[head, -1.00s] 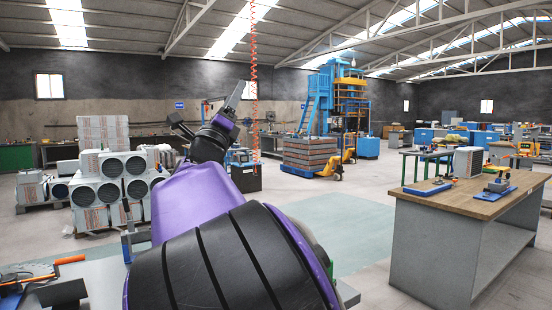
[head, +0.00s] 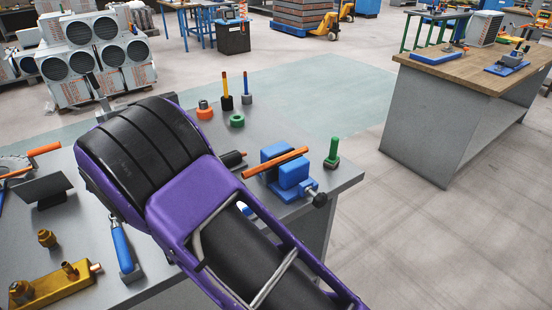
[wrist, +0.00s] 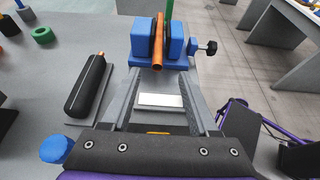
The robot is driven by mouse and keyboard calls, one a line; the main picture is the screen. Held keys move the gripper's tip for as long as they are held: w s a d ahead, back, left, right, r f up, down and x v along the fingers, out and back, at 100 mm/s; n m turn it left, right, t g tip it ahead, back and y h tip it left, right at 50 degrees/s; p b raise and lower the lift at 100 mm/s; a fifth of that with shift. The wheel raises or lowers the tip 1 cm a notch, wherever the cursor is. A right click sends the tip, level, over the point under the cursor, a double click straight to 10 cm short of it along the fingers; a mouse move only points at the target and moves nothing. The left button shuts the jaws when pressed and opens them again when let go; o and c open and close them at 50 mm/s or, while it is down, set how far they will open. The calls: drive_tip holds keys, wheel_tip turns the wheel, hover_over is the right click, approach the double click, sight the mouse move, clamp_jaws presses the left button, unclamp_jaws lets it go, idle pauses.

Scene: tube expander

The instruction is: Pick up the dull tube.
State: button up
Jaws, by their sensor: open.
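An orange-brown copper tube (head: 275,163) lies in the jaws of a blue vise (head: 292,174) near the bench's right corner. In the wrist view the tube (wrist: 158,48) points toward me, its near end sticking out of the vise (wrist: 145,45). I see no clear dull finish that settles whether it is the dull tube. My gripper (wrist: 159,80) shows only in the wrist view, its fingers apart and empty, short of the vise. A black sleeve with a copper-coloured end (wrist: 90,85) lies on a grey plate to the left. My arm hides part of the bench in the head view.
The grey bench (head: 330,125) carries a green flaring-tool-like post (head: 332,153), green and orange rings, upright rods, a blue-handled tool (head: 122,245) and a brass block (head: 55,288). A white rectangle (wrist: 161,101) lies below my fingers. A wooden-topped bench (head: 480,62) stands apart at right.

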sight(257, 168)
drive_tip(key=x, duration=0.7)
drive_tip(key=p+x, duration=0.1)
drive_tip(key=x, duration=0.6)
drive_tip(key=shift+w, duration=0.35)
drive_tip(key=shift+r, duration=0.1)
clamp_jaws()
